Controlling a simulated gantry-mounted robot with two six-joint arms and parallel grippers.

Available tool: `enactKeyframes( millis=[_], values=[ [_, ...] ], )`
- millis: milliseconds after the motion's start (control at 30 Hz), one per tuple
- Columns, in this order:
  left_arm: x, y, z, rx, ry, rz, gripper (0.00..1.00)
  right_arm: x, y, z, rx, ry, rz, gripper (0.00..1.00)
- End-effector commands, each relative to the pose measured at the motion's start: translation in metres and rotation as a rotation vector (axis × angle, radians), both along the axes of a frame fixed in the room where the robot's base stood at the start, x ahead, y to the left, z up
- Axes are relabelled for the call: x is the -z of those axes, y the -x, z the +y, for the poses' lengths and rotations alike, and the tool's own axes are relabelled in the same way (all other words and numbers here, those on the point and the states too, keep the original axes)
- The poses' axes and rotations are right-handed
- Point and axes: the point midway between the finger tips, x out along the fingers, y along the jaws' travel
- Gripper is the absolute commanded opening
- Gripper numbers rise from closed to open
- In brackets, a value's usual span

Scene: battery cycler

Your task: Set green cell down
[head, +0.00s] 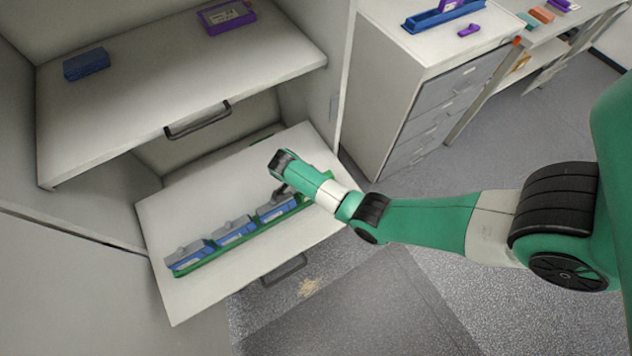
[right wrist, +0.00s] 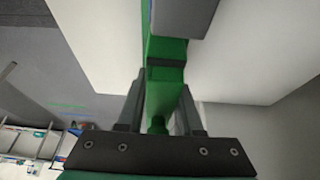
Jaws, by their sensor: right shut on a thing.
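The green cell shows in the head view as a long green bar (head: 240,245) with several blue and grey blocks (head: 235,231) in a row on it. It lies diagonally over the lower white pull-out shelf (head: 190,300); I cannot tell whether it touches the board. My right gripper (right wrist: 158,105) is shut on a green part in the right wrist view (right wrist: 166,62), which appears to be this bar near its right end. A grey block (right wrist: 185,15) sits just beyond. In the head view my wrist hides that end. My left gripper is not in view.
The upper shelf (head: 180,105) above holds a blue block (head: 87,64) and a purple block (head: 226,17). A grey drawer cabinet (head: 430,115) stands to the right with a blue tray (head: 440,15) on top.

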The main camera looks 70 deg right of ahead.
Motion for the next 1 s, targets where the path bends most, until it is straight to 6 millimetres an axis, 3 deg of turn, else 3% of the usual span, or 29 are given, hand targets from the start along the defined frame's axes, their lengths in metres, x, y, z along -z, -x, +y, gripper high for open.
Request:
enactKeyframes(
  millis=[333, 367, 500, 833, 1000],
  values=[
    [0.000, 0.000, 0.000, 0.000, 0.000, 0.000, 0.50, 0.002, -0.001, -0.001, 0.000, 0.003, -0.003, 0.00],
    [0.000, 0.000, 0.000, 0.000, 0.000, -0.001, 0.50, 0.002, -0.001, -0.001, 0.000, 0.001, -0.002, 0.40],
    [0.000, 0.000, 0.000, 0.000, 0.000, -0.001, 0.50, 0.002, 0.000, -0.001, 0.000, 0.001, -0.002, 0.65],
    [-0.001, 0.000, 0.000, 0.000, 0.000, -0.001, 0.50, -0.001, 0.000, -0.001, 0.000, 0.001, -0.002, 0.65],
    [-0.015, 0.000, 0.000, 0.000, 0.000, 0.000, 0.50, -0.028, -0.007, 0.006, -0.001, 0.002, -0.005, 0.65]
  ],
)
